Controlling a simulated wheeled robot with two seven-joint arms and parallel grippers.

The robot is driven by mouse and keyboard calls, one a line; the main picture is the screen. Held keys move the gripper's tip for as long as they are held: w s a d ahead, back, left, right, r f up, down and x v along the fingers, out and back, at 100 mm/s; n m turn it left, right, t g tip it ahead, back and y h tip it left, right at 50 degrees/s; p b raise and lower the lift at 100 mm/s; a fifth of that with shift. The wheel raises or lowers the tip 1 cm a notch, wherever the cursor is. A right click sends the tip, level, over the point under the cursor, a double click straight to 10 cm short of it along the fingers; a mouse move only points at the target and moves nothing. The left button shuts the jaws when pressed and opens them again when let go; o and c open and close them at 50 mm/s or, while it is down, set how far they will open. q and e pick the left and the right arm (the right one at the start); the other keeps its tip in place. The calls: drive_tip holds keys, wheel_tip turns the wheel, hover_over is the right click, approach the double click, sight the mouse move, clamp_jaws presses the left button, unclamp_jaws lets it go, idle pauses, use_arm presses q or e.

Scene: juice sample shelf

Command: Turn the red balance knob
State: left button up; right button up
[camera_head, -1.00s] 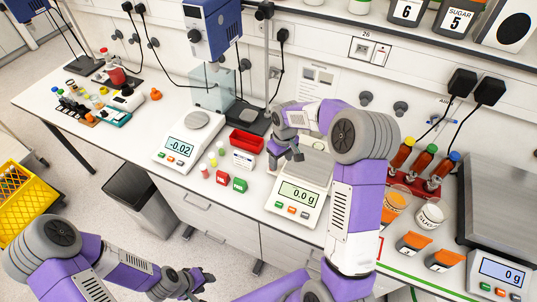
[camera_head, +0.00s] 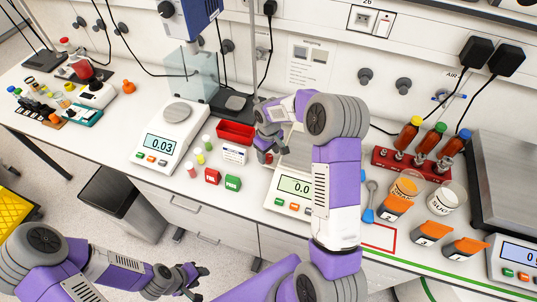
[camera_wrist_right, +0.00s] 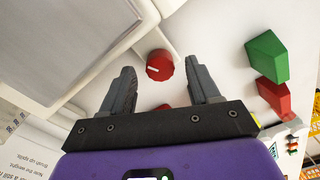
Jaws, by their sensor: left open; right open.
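The red balance knob (camera_wrist_right: 160,65) has a white pointer line. In the right wrist view it sits on the white balance housing, between the open fingertips of my right gripper, with gaps on both sides. The knob is mostly hidden there. Contact between fingers and knob does not show. My left gripper (camera_head: 193,279) is open and empty, low in front of the bench.
A red tray (camera_head: 236,132), a red block (camera_head: 212,176) and a green block (camera_head: 233,183) lie left of my right gripper. Orange-lidded containers and a bottle rack (camera_head: 395,168) stand right. A second red patch (camera_wrist_right: 163,107) shows near the palm.

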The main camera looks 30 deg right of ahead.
drive_tip(key=shift+w+f, duration=0.1)
drive_tip(key=shift+f, duration=0.5)
drive_tip(key=c, duration=1)
drive_tip(key=shift+c, duration=0.2)
